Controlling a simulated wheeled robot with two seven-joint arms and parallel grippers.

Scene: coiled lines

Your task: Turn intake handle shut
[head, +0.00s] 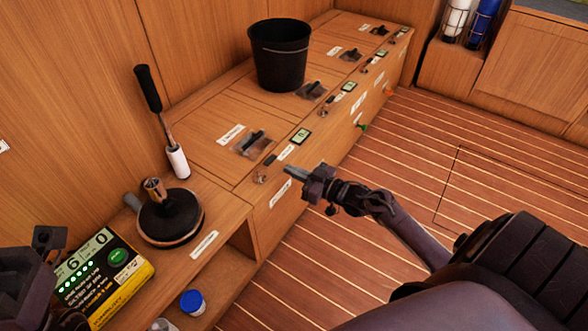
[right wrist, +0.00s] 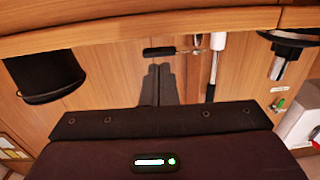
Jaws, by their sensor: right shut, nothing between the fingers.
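A green handle (head: 362,126) and an orange handle (head: 388,92) stick out of the front of the wooden bench. The label print is too small to read, so I cannot tell which handle is the intake one. My right gripper (head: 292,172) is shut and empty, in front of the bench's near part, close to a small metal fitting (head: 261,178) on its edge. Its fingers (right wrist: 167,86) lie side by side in the right wrist view. Dark parts of my left gripper (head: 40,262) show at the left edge; its fingers cannot be made out.
A black bucket (head: 280,55) stands on the bench (head: 205,125). A round black pump-like device (head: 172,222) and a black-gripped lever (head: 148,88) are at the left. A yellow-and-black box (head: 125,282) and a blue-capped jar (head: 192,302) are nearer. The striped floor (head: 410,170) is clear.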

